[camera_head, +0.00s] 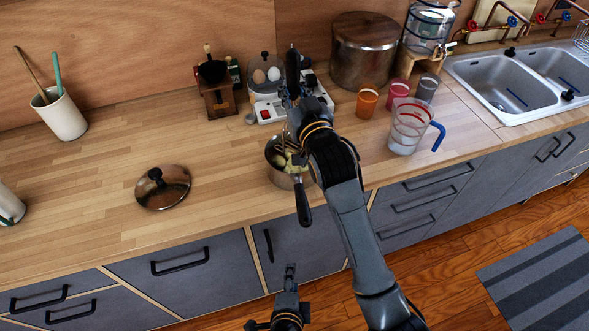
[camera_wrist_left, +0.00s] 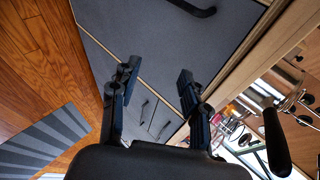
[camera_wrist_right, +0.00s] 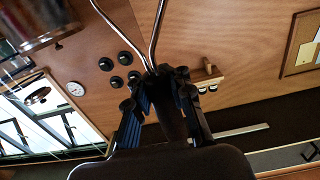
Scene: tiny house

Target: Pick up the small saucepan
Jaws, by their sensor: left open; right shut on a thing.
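The small saucepan (camera_head: 271,153) stands on the wooden counter near its front edge. It has yellowish pieces inside, and its black handle (camera_head: 302,203) points out over the edge. The saucepan also shows at the right of the left wrist view (camera_wrist_left: 262,92). My left gripper (camera_head: 288,278) is low in front of the cabinets, below the saucepan. Its fingers (camera_wrist_left: 156,80) are open and empty, apart from the handle. My right gripper (camera_head: 292,85) is above the saucepan, shut on a black-handled utensil (camera_wrist_right: 170,112) with two metal rods. The right arm partly hides the saucepan.
A metal lid (camera_head: 176,187) lies left of the saucepan. Behind are a grinder (camera_head: 216,97), an egg cooker (camera_head: 266,105) and a large pot (camera_head: 362,60). Cups and a measuring jug (camera_head: 407,128) stand right. Cabinet handles protrude below. The counter's left part is mostly clear.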

